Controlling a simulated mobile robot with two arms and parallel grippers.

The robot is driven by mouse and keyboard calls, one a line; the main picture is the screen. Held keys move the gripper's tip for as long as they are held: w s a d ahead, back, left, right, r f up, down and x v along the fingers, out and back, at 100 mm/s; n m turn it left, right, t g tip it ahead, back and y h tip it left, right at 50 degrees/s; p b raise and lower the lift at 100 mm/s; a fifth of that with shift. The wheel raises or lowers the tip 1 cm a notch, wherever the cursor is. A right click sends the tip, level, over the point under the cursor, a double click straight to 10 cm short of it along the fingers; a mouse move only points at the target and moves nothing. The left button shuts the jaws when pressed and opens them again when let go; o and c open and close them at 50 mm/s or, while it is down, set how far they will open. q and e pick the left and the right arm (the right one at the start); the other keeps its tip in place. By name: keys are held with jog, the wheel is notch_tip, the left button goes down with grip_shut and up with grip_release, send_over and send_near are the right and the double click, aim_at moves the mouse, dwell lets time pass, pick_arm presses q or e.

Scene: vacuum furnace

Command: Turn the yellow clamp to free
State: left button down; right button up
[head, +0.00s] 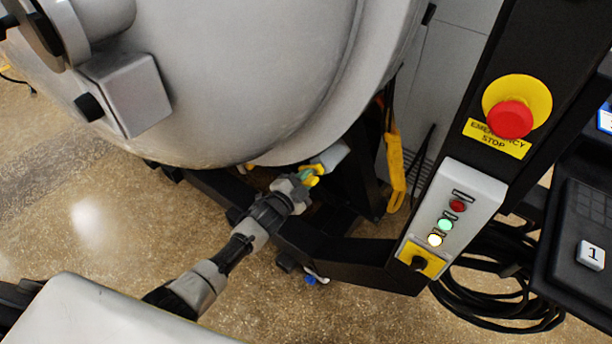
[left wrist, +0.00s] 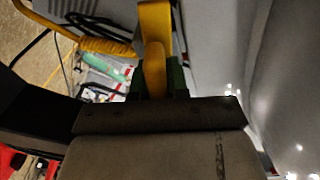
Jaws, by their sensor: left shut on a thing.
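The yellow clamp (head: 316,171) is under the lower right edge of the big grey furnace drum, beside a pale grey block. My left gripper (head: 307,179) reaches up to it from the lower left and is shut on it. In the left wrist view the yellow clamp (left wrist: 155,65) runs upward from between the gripper's green-padded fingers (left wrist: 165,82). The fingertips are partly hidden by the clamp and the gripper body. My right gripper is in neither view.
The furnace drum (head: 240,80) hangs close above my left arm. A black frame beam (head: 340,258) lies below right. A control post with an emergency stop (head: 512,118) and a switch panel (head: 452,215) stands right. A yellow hose (head: 395,170) hangs behind. Floor is clear at left.

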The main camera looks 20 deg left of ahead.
pick_arm(q)
jog(key=shift+f+n, duration=0.1)
jog(key=shift+n, duration=1)
jog(key=c, duration=1.1)
grip_release()
jog(key=p+v, duration=0.1)
jog(key=v, duration=0.9)
jog(key=shift+s+a, duration=0.15)
jog(key=shift+s, duration=0.25)
